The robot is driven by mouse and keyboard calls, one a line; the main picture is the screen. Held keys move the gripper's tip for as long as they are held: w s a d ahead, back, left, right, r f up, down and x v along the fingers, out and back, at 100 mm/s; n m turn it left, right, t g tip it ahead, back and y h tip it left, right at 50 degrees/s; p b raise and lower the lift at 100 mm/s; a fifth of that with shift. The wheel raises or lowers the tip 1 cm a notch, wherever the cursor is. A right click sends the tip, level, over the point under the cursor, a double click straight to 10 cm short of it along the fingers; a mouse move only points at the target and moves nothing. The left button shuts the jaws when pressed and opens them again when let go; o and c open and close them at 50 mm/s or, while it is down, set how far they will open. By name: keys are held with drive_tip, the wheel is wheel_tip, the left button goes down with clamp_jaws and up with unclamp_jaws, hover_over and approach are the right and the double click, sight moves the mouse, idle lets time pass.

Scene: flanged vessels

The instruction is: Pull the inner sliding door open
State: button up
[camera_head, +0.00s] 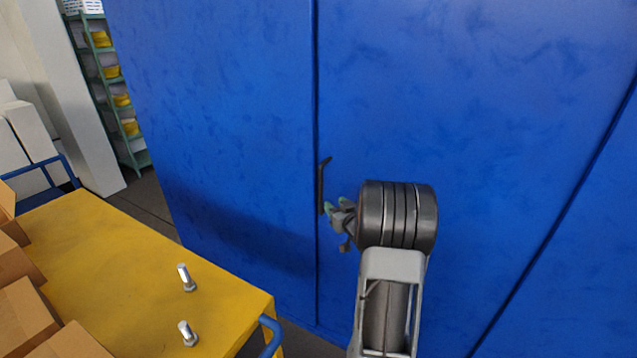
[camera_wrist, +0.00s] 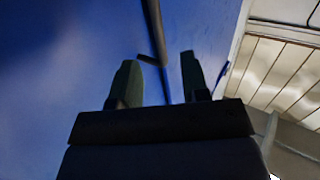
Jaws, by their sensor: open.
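A large blue door panel (camera_head: 450,100) fills the right of the head view, with a blue panel (camera_head: 220,110) to its left and a dark vertical seam between them. A dark bar handle (camera_head: 322,186) stands upright at that seam. My gripper (camera_head: 333,210) is at the lower end of the handle. In the wrist view my gripper (camera_wrist: 162,82) is open, with one finger on either side of the handle's line. The handle (camera_wrist: 155,35) shows there above and between the fingertips. I cannot tell whether either finger touches it.
A yellow cart top (camera_head: 130,255) with two upright bolts (camera_head: 186,278) and several cardboard boxes (camera_head: 25,310) stands at the lower left. Its blue rail (camera_head: 270,335) is near the panel's foot. A green shelf (camera_head: 105,85) stands at the back left.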

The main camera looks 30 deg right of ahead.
drive_tip(key=w+d+p, duration=0.2)
drive_tip(key=w+p, duration=0.2)
drive_tip(key=w, duration=0.9)
drive_tip(key=shift+t, duration=0.4)
drive_tip(key=shift+w+f, duration=0.1)
clamp_jaws()
